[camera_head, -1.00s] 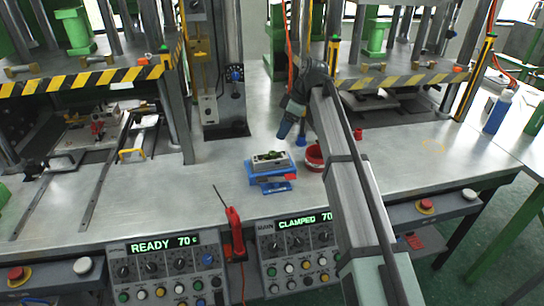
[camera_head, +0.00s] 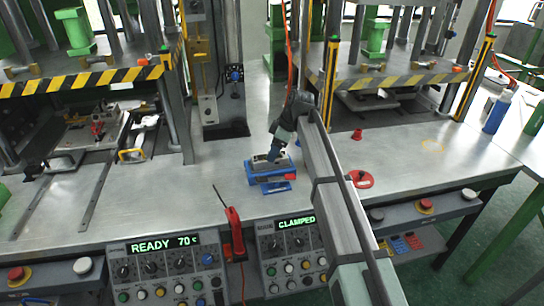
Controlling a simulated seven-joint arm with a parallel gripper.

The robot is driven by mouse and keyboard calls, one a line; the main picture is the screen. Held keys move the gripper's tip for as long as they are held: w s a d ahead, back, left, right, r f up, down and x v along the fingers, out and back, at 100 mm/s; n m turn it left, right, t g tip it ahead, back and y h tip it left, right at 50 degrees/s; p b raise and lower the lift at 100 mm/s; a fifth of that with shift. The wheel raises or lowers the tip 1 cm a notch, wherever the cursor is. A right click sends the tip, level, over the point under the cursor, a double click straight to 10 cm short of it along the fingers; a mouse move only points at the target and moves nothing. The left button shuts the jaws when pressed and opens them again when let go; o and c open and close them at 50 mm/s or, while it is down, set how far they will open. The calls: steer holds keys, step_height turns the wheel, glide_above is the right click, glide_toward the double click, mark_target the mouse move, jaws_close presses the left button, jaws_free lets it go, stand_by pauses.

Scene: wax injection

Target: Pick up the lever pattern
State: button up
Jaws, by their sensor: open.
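A grey metal mould block (camera_head: 258,166) sits on a blue stand (camera_head: 273,186) on the steel table, left of my arm. The lever pattern cannot be made out now; my gripper covers the top of the mould, where a small green piece showed earlier. My gripper (camera_head: 271,158) points down at the mould with its fingertips low over or at its top. The jaws are open. Contact with anything between them cannot be told at this size.
A red round dish (camera_head: 360,180) lies right of my arm, and a small red cone (camera_head: 357,134) stands behind it. A red-handled tool (camera_head: 233,229) hangs at the front edge by the control panels. Presses with striped guards (camera_head: 85,80) stand behind; the right tabletop is mostly clear.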

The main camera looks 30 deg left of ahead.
steer(key=shift+s+f, duration=0.1)
steer(key=shift+f, duration=0.2)
steer(key=shift+s+f, duration=0.1)
steer(key=shift+s, duration=0.05)
steer(key=c, duration=0.7)
jaws_close()
